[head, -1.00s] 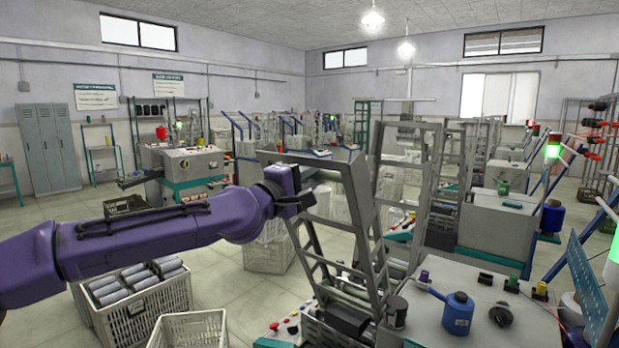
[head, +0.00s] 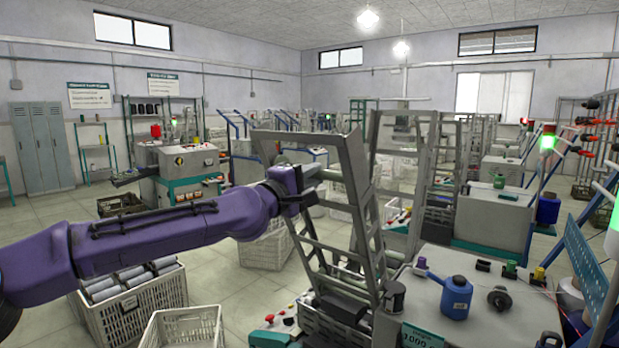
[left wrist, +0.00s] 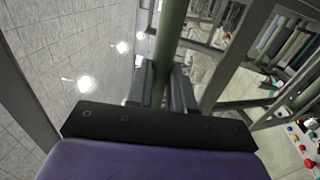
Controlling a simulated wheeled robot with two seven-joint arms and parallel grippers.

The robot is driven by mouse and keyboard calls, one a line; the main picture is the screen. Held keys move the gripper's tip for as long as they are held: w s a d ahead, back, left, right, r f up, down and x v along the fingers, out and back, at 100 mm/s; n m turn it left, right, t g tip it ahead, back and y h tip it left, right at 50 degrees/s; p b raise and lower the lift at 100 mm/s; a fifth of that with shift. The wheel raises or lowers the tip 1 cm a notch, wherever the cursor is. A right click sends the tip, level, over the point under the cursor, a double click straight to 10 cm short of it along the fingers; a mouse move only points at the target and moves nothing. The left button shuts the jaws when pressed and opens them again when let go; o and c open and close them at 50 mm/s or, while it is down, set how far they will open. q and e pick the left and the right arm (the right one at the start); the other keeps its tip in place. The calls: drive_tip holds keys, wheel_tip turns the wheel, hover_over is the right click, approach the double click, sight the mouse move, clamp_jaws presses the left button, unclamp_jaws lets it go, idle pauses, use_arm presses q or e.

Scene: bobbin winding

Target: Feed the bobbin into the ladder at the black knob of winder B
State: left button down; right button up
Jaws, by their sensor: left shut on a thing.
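My left gripper (head: 310,187) reaches from the left to a tilted grey metal ladder (head: 362,225) and stands beside its upper part. In the left wrist view, the gripper (left wrist: 163,88) has its two fingers on either side of a grey-green rod-like piece (left wrist: 172,40), which looks like the bobbin. The fingers are shut on it. My right gripper is not in view.
A white crate of grey bobbins (head: 128,305) and another white crate (head: 185,325) stand on the floor at left. A blue bottle (head: 456,298) stands on the machine top, right of the ladder. A teal sign (head: 422,336) is at the front.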

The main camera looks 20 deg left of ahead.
use_arm(q)
drive_tip(key=shift+w+d+f, duration=0.1)
drive_tip(key=shift+w+f, duration=0.05)
drive_tip(key=shift+f, duration=0.1)
drive_tip(key=f+b, duration=0.1)
drive_tip(key=w+f+b, duration=0.1)
drive_tip(key=f+b, duration=0.2)
drive_tip(key=shift+w+d, duration=0.3)
drive_tip(key=shift+w, duration=0.05)
idle(0.3)
drive_tip(key=c, duration=0.6)
unclamp_jaws()
idle(0.5)
